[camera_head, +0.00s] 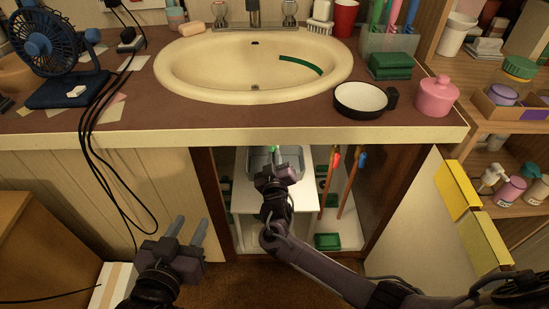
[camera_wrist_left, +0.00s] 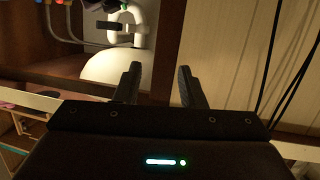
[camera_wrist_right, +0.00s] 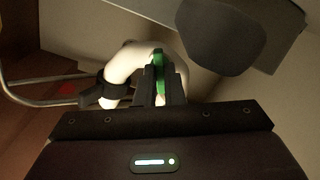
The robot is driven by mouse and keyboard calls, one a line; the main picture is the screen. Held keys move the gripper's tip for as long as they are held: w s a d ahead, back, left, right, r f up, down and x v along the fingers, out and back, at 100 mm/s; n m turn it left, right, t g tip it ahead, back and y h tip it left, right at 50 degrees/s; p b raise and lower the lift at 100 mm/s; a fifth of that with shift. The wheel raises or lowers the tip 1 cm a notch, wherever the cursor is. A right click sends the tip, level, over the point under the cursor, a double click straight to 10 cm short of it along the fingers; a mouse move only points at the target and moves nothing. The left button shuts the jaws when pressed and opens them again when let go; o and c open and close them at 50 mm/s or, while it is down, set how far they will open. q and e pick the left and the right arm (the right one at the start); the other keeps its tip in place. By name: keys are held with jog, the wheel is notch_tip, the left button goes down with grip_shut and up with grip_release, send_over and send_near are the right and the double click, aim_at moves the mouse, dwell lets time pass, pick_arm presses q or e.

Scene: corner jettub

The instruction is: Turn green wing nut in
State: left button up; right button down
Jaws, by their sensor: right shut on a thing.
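The green wing nut (camera_wrist_right: 158,60) shows in the right wrist view between the fingertips of my right gripper (camera_wrist_right: 159,80), in front of a curved white pipe (camera_wrist_right: 122,72). My right gripper is shut on it, with the fingers covering part of the nut. In the head view my right gripper (camera_head: 278,160) reaches into the open cabinet under the sink, and a small bit of green shows at its tips. My left gripper (camera_head: 188,230) is open and empty, in front of the cabinet's left panel. Its spread fingers also show in the left wrist view (camera_wrist_left: 160,84).
The counter (camera_head: 130,110) overhangs the cabinet. The open door (camera_head: 425,220) carries yellow holders. Black cables (camera_head: 100,165) hang at the left. A metal rail (camera_wrist_right: 45,85) lies near the pipe.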

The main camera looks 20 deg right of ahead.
jog(key=m, duration=0.4)
jog(key=shift+m, duration=0.3)
pick_arm(q)
jog(key=shift+w+r+t+h, duration=0.25)
jog(key=shift+r+t, duration=0.3)
jog(key=shift+r, duration=0.5)
jog(key=shift+w+r+t+h, duration=0.15)
jog(key=shift+w+r+t, duration=0.3)
jog(key=shift+r, duration=0.55)
pick_arm(e)
jog(key=shift+m, duration=0.9)
pick_arm(q)
jog(key=shift+s, duration=0.1)
pick_arm(e)
jog(key=shift+f, duration=0.1)
jog(key=c, duration=1.5)
grip_release()
jog(key=shift+s, duration=0.1)
